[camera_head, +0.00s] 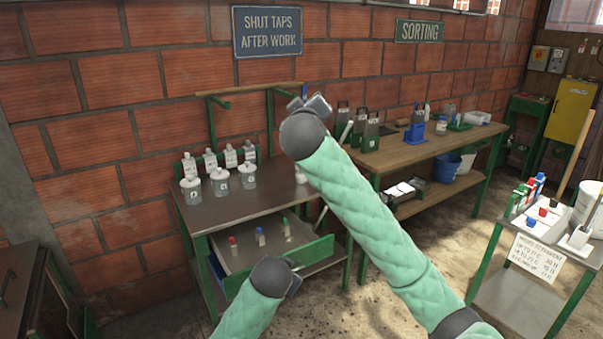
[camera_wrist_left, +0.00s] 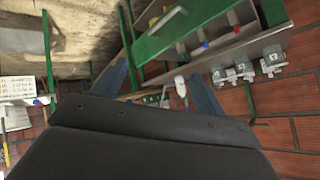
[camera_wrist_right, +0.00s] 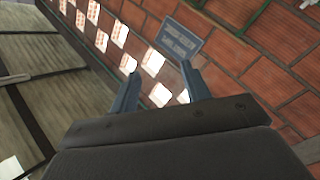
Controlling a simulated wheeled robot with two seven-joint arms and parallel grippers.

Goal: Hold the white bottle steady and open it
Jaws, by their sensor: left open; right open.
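Several small white bottles (camera_head: 230,157) stand upright in a row at the back of the left workbench (camera_head: 262,190). I cannot tell which one is the task's bottle. My left gripper (camera_head: 295,280) is open and empty in front of the bench's pulled-out drawer (camera_head: 310,255), well short of the bottles. In the left wrist view its fingers (camera_wrist_left: 160,82) are spread, with a small white object (camera_wrist_left: 181,86) beyond them. My right gripper (camera_head: 310,103) is open, raised above the bench to the right of the bottles; its fingers (camera_wrist_right: 160,72) are spread on empty air in the right wrist view.
Lidded glass jars (camera_head: 220,182) stand in front of the bottles. The open drawer holds a few small coloured-top items. A second bench (camera_head: 425,152) with tools stands at right, and a metal cart (camera_head: 520,290) nearer. My right forearm hides part of the benches.

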